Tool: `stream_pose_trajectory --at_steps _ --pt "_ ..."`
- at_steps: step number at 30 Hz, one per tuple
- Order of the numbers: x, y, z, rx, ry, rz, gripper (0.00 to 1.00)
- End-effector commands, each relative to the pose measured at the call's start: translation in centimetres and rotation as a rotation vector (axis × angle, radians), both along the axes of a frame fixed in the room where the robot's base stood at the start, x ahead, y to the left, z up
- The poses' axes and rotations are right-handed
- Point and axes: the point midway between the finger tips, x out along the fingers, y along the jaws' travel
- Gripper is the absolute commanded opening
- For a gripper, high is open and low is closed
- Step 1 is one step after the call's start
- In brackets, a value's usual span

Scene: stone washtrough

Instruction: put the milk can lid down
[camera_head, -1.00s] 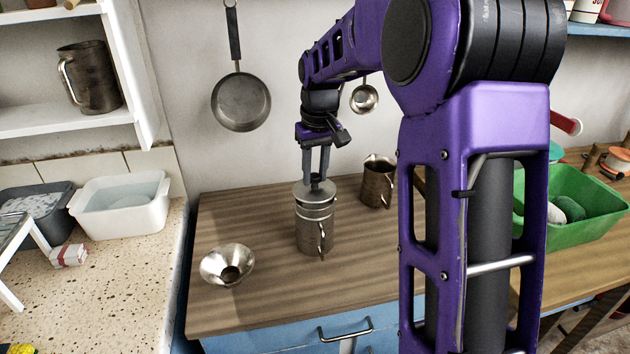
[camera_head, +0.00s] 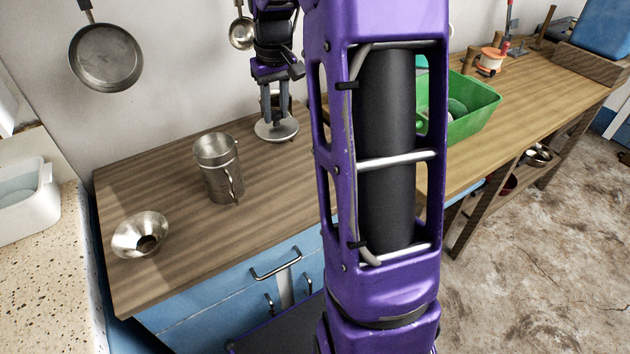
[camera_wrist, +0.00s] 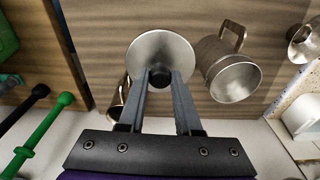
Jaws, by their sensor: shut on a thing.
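My gripper (camera_head: 275,118) is shut on the dark knob of the milk can lid (camera_head: 277,131), a round grey metal disc held flat. The lid is over the wooden counter to the right of the milk can (camera_head: 219,170); I cannot tell whether it touches the wood. The can stands upright and open, with its handle toward the front. In the wrist view the lid (camera_wrist: 148,48) lies below the fingertips (camera_wrist: 161,76), and the open can (camera_wrist: 233,78) is beside it on the right, apart from it.
A metal funnel (camera_head: 140,236) sits on the counter (camera_head: 180,275) at the left. A metal jug (camera_wrist: 117,97) is close to the lid, partly hidden by my gripper. A green crate (camera_head: 470,110) is at the right. The counter in front of the lid looks clear.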

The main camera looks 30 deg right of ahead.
Motion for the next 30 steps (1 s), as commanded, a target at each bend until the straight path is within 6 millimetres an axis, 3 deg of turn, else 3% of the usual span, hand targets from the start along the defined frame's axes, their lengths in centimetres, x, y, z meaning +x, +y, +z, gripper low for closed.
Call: stream_pose_trajectory --at_steps 1,3,9,18,30 --pt "-1.1 -1.8 -1.4 0.001 0.003 -0.037 0.0" --pt "-2.2 -3.7 -2.7 0.001 0.002 -0.074 0.0" --pt "-4.6 -6.9 -5.0 -0.001 0.0 -0.144 0.0" --pt "-5.1 -7.5 -10.0 0.0 0.002 -0.157 0.0" --pt "-5.1 -7.5 -14.3 0.0 0.002 -0.155 0.0"
